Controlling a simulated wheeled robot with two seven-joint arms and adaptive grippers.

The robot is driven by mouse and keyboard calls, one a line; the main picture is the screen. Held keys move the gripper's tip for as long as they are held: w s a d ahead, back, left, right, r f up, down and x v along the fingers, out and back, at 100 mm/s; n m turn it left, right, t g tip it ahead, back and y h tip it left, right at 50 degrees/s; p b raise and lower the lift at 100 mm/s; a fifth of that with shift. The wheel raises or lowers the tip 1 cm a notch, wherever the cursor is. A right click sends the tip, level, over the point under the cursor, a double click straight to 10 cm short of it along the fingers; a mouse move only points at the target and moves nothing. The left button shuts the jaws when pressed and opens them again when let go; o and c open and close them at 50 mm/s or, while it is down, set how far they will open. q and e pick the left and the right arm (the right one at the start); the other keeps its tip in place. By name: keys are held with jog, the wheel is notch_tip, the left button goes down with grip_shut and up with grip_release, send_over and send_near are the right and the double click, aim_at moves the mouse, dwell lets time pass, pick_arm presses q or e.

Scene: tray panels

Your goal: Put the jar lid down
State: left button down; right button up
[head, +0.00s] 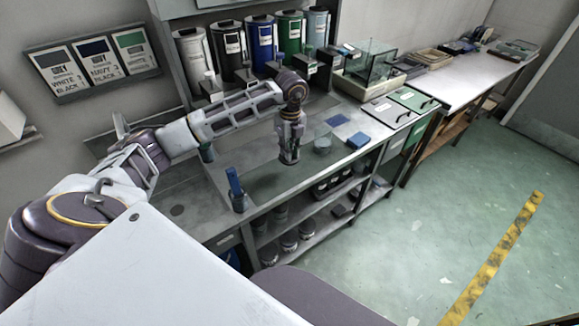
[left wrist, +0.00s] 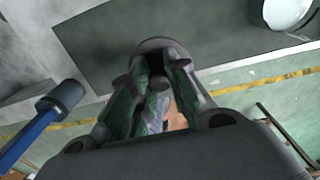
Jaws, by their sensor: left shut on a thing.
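My left gripper (head: 289,150) is over the steel workbench, pointing down. In the left wrist view its two fingers (left wrist: 160,85) are closed on a dark grey round thing, which I take to be the jar lid (left wrist: 163,43); only its rim shows past the fingertips. In the head view the lid is too small and dark to make out clearly. A clear glass jar (head: 323,143) stands on the bench just right of the gripper; a pale round vessel (left wrist: 288,12), probably this jar, shows at the top right of the wrist view. My right gripper is not in view.
A blue block (head: 358,140) and a flat blue square (head: 338,120) lie to the right. Several tall canisters (head: 262,45) line the back.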

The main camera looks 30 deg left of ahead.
pick_arm(q)
notch_tip(320, 180, down, 4)
jog(key=shift+r, duration=0.25)
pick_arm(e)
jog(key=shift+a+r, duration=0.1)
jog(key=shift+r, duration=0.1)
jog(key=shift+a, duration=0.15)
pick_arm(q)
jog(key=shift+f, duration=0.25)
notch_tip(320, 180, down, 2)
jog(key=shift+f+p, duration=0.25)
jog(key=shift+p, duration=0.1)
jog(key=shift+f, duration=0.4)
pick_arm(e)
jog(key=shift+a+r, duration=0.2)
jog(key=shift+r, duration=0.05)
pick_arm(q)
jog(key=shift+f, duration=0.15)
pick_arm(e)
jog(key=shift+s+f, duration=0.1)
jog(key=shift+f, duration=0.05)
